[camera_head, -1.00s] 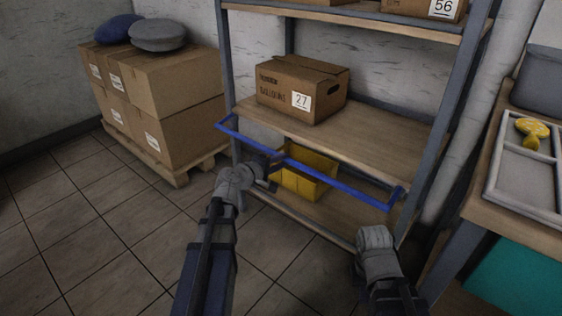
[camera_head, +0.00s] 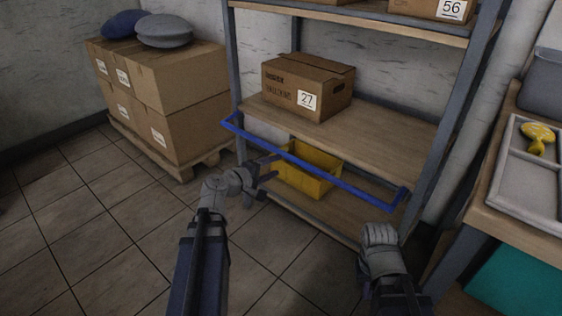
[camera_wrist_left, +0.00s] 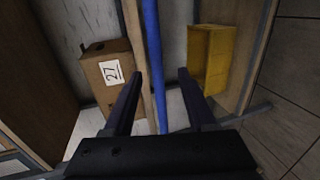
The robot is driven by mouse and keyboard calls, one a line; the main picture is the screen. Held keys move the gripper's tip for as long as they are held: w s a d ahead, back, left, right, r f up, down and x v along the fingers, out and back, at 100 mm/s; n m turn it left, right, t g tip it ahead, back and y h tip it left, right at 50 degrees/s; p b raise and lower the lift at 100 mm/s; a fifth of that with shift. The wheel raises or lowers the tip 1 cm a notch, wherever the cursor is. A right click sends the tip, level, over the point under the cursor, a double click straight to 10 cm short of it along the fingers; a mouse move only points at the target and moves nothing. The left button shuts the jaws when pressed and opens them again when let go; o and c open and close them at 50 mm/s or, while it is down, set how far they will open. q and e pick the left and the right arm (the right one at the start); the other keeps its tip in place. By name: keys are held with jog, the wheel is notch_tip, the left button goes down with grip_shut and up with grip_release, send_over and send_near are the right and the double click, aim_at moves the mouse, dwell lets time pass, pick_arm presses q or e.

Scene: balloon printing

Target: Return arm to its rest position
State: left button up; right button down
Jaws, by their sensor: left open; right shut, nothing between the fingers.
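My left gripper (camera_head: 268,178) is open and empty in front of the shelf rack, apart from the blue bar (camera_head: 318,172) on the rack's front. In the left wrist view its two fingers (camera_wrist_left: 160,95) are spread, and the blue bar (camera_wrist_left: 154,60) shows between them, farther off. My right arm's grey wrist (camera_head: 382,252) is at the lower right of the head view. The fingers of my right gripper are hidden behind it.
A cardboard box (camera_head: 306,86) labelled 27 stands on the middle shelf, and a yellow bin (camera_head: 308,180) on the lower one. Stacked boxes (camera_head: 160,90) on a pallet stand left. A table with a grey tray (camera_head: 520,190) is at right. The tiled floor (camera_head: 100,220) at left is clear.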

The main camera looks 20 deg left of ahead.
pick_arm(q)
jog(key=shift+s+a+r, duration=0.15)
jog(key=shift+s+a, duration=0.05)
jog(key=shift+s, duration=0.4)
jog(key=s+d+f+m+g+h+p, duration=0.1)
jog(key=s+d+f+m+g, duration=0.3)
jog(key=d, duration=0.5)
jog(key=s+d+f+m+g+h+p, duration=0.1)
jog(key=s+d+f+m+g+p, duration=0.25)
jog(key=d, duration=0.55)
jog(key=s+d+f+m+g+y, duration=0.2)
jog(key=s+d+m+g+y, duration=0.15)
jog(key=s+m, duration=0.2)
jog(key=s+d+f+m+g+y, duration=0.2)
jog(key=s+m+g+y, duration=0.1)
jog(key=s+m+y, duration=0.3)
notch_tip(320, 180, up, 38)
jog(key=n+h+p, duration=0.1)
jog(key=p, duration=3.7)
jog(key=shift+s+a+r, duration=0.2)
jog(key=shift+s+a, duration=0.1)
jog(key=shift+a, duration=0.05)
